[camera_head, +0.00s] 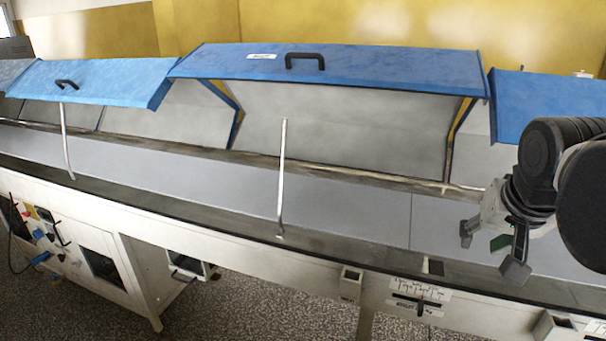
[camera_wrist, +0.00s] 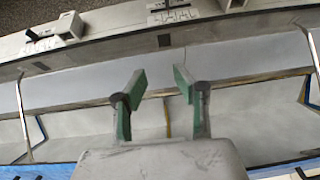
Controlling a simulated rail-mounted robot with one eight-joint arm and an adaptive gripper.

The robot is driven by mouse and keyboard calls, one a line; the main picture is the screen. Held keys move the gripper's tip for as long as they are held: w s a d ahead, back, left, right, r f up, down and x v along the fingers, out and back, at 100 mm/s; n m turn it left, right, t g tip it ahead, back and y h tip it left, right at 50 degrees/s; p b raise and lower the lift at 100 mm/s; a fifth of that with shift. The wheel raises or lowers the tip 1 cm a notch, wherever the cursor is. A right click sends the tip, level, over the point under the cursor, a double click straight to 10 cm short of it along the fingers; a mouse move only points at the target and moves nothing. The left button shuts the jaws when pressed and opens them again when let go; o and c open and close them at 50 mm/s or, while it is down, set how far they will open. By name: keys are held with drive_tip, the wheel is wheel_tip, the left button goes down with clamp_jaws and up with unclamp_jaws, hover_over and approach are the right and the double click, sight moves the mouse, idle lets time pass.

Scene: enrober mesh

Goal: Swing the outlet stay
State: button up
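Two thin pale metal stays show in the head view. One stay (camera_head: 282,180) stands nearly upright in front of the middle blue hood (camera_head: 330,68), its foot on the machine's front edge and its top end apart from the hood. Another stay (camera_head: 66,142) stands below the left hood (camera_head: 100,80). I cannot tell which is the outlet stay. The wrist view shows a rod at the left (camera_wrist: 22,112) and one at the right edge (camera_wrist: 313,45). My gripper (camera_head: 491,250) is at the right, over the machine's front, its green-padded fingers (camera_wrist: 160,80) apart and empty.
A long rail (camera_head: 350,176) runs along the machine behind the stays. The right blue hood (camera_head: 550,98) is close to my arm. A small lever on a marked plate (camera_head: 420,304) sits on the front face. Space between the middle stay and my gripper is clear.

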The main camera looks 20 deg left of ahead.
drive_tip(key=w+a+r+p, duration=0.1)
drive_tip(key=w+a+r, duration=0.25)
drive_tip(key=a, duration=0.25)
drive_tip(key=w+a+r+p, duration=0.1)
drive_tip(key=w+a+r, duration=0.1)
drive_tip(key=w+a, duration=0.3)
drive_tip(key=n+g+p, duration=0.2)
drive_tip(key=p, duration=0.3)
hover_over(281, 179)
drive_tip(key=s+d, duration=0.1)
drive_tip(key=s, duration=0.4)
drive_tip(key=f, duration=0.1)
drive_tip(key=x, duration=0.4)
drive_tip(key=p+x, duration=0.1)
drive_tip(key=x, duration=0.8)
drive_tip(key=shift+w+f+p, duration=0.25)
drive_tip(key=shift+w+p, duration=0.05)
drive_tip(key=shift+w, duration=0.2)
drive_tip(key=shift+c, duration=0.5)
clamp_jaws()
